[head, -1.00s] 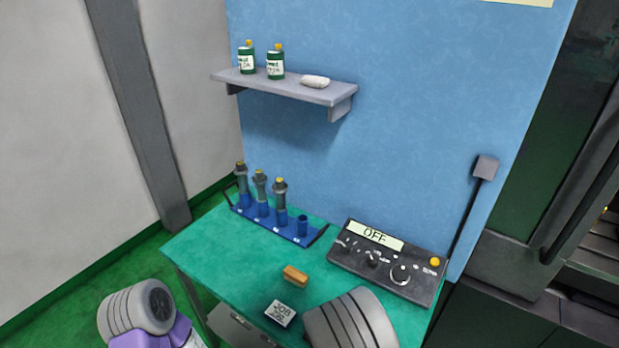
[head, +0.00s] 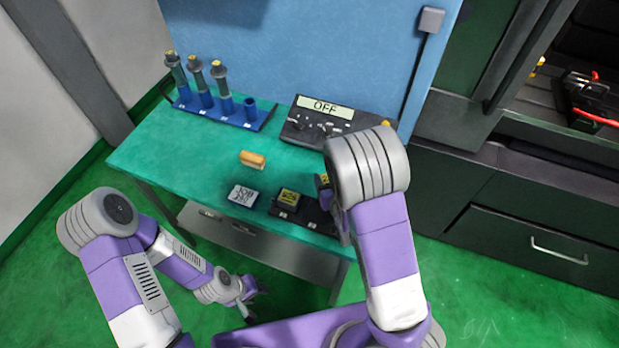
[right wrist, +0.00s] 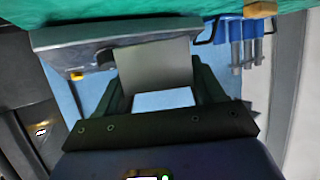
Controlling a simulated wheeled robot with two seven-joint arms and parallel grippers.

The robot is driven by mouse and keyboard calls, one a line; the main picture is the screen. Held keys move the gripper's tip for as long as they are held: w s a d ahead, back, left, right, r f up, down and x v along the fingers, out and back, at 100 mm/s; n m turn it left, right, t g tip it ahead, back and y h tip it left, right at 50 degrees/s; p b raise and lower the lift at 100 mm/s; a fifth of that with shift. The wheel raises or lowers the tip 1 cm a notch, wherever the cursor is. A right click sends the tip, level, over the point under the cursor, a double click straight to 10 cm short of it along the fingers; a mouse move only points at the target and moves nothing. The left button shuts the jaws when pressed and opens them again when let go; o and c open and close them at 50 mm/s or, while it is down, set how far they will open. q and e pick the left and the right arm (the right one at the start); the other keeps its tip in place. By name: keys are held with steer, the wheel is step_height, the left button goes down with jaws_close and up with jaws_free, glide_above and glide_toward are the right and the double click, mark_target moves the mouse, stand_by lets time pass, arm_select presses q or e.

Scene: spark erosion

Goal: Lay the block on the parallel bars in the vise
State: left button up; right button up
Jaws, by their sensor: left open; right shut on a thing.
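In the right wrist view, a plain grey block (right wrist: 152,72) sits between the dark fingers of my right gripper (right wrist: 160,78), which is shut on it. A paler face (right wrist: 163,100) shows at its near side. My left gripper (head: 246,292) is open and empty, low in front of the table. At the right edge, inside the machine, stands a dark fixture with red parts (head: 592,95). I cannot tell whether it is the vise, and no parallel bars can be made out.
The green table (head: 170,165) carries a blue holder rack (head: 225,115), an OFF control box (head: 325,122), a wooden-brown brush-like piece (head: 253,159), a JOB card (head: 243,195) and a dark stand with yellow-topped pieces (head: 288,198). A drawer cabinet (head: 500,240) stands right.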

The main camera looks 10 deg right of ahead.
steer(key=shift+w+a+r+m+h+p, duration=0.1)
steer(key=shift+a+r+m+h+p, duration=0.4)
steer(key=shift+m+h, duration=0.15)
steer(key=shift+s+a+r+m+h+p, duration=0.2)
steer(key=shift+a+m+h+p, duration=0.15)
steer(key=shift+h, duration=0.2)
steer(key=shift+s+a+r+m+h+p, duration=0.15)
steer(key=shift+r+m+h+p, duration=0.1)
steer(key=shift+m+h, duration=0.2)
steer(key=s+a+m+h, duration=0.1)
steer(key=s+r+m+g+h+p, duration=0.1)
steer(key=s+a+m+g+h+p, duration=0.1)
steer(key=s+h, duration=0.1)
steer(key=shift+a+r+m, duration=0.15)
steer(key=shift+a+m, duration=0.15)
steer(key=shift+m, duration=0.05)
step_height(320, 180, down, 5)
steer(key=shift+r+b, duration=0.2)
steer(key=shift+b, duration=0.2)
steer(key=shift+f+b, duration=0.35)
steer(key=shift+f, duration=2.15)
